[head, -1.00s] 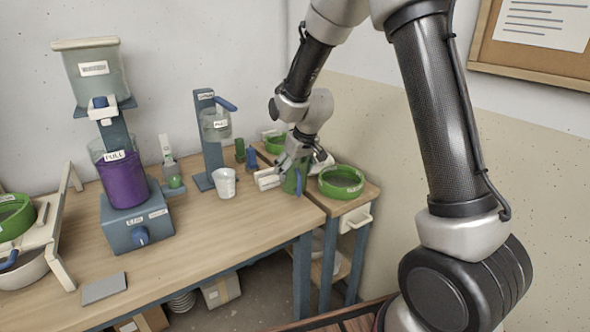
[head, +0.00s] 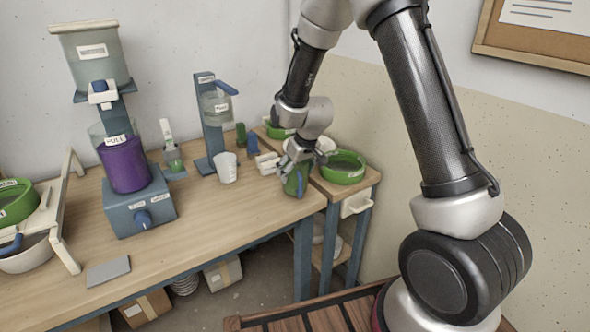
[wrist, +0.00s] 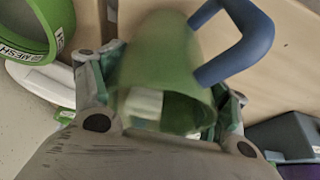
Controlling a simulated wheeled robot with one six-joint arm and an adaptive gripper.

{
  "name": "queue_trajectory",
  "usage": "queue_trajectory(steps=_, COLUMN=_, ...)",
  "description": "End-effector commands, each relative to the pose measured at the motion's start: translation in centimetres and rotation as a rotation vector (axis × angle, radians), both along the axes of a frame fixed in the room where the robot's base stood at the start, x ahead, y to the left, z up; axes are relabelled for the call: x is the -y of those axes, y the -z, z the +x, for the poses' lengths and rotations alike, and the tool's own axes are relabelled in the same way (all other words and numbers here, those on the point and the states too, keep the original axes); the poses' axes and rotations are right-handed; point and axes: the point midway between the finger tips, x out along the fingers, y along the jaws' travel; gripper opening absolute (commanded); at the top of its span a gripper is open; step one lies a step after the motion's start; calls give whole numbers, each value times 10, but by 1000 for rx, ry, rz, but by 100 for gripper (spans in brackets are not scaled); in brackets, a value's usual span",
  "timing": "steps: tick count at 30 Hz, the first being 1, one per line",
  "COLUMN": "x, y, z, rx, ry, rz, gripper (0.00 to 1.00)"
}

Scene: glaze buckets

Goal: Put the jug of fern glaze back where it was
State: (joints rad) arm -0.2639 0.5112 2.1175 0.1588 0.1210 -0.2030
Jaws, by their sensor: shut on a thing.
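The jug of fern glaze is a green jug (head: 294,186) with a blue handle. My gripper (head: 297,168) is shut on it near the right end of the wooden bench. In the wrist view the jug (wrist: 160,60) sits between the two fingers, with its blue handle (wrist: 240,45) out to the right and a pale label patch on its side. Whether its base touches the bench cannot be told.
A green-rimmed sieve (head: 343,168) stands on the small side table (head: 340,193) right of the jug. A white cup (head: 226,168), a blue dispenser stand (head: 212,130) and a mixer with purple glaze (head: 123,162) stand to the left. The bench front is mostly clear.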

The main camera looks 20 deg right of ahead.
Motion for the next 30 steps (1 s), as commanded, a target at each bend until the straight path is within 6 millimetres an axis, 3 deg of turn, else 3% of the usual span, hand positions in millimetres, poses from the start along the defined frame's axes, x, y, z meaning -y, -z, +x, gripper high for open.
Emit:
queue_trajectory(steps=25, x=0, y=12, z=0, rx=0, ry=1, rz=1, gripper=33)
queue_trajectory(steps=26, x=0, y=12, z=0, rx=1, ry=1, rz=2, gripper=78)
queue_trajectory(steps=30, x=0, y=12, z=0, rx=0, ry=1, rz=1, gripper=100)
